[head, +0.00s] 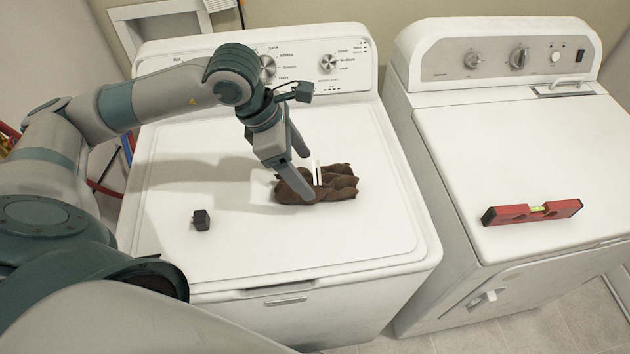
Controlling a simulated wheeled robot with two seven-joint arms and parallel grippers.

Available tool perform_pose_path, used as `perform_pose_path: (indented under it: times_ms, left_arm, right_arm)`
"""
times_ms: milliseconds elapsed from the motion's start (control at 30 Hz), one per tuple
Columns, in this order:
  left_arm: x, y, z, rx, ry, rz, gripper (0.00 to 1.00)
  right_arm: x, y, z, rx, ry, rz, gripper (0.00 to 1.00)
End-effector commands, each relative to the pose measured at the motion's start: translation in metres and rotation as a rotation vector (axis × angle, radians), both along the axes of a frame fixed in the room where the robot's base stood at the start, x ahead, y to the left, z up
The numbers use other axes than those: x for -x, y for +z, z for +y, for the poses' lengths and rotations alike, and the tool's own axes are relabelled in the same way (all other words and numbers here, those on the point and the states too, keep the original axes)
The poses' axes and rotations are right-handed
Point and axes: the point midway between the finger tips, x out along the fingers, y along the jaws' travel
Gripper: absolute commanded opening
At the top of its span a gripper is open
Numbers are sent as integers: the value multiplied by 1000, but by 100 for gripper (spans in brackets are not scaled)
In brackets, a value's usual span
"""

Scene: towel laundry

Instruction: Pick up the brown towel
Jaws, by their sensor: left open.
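The brown towel (338,187) lies in a bundled, rolled heap on the lid of the left white machine (230,250). A pale band or tag stands out near its middle. My left gripper (306,191) reaches down over the towel from above left. Its fingers are apart, and one fingertip is at the towel's front left side. I cannot tell whether the fingers touch the cloth. My right gripper is not in view.
A small dark block (201,220) sits on the lid, left of the towel. A red level (531,212) lies on the right white machine (470,150). A gap separates the machines. Control panels rise at the back. The lid's front right is clear.

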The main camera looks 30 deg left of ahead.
Motion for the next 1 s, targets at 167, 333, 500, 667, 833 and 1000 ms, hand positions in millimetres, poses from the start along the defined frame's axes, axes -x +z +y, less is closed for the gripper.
perform_pose_path:
  times_ms: [167,333,500,667,833,1000]
  left_arm:
    - [0,0,0,0,1,0,74]
    - [-3,-6,-2,2,3,4,74]
    - [-9,-22,-5,0,2,4,74]
    - [-13,-40,-11,1,1,3,74]
    - [-15,-48,-13,1,1,1,74]
    - [-15,-48,-13,0,1,0,74]
  right_arm:
    - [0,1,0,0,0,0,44]
    - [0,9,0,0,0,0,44]
    - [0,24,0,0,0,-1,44]
    - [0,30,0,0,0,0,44]
    - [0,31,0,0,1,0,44]
    - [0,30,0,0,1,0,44]
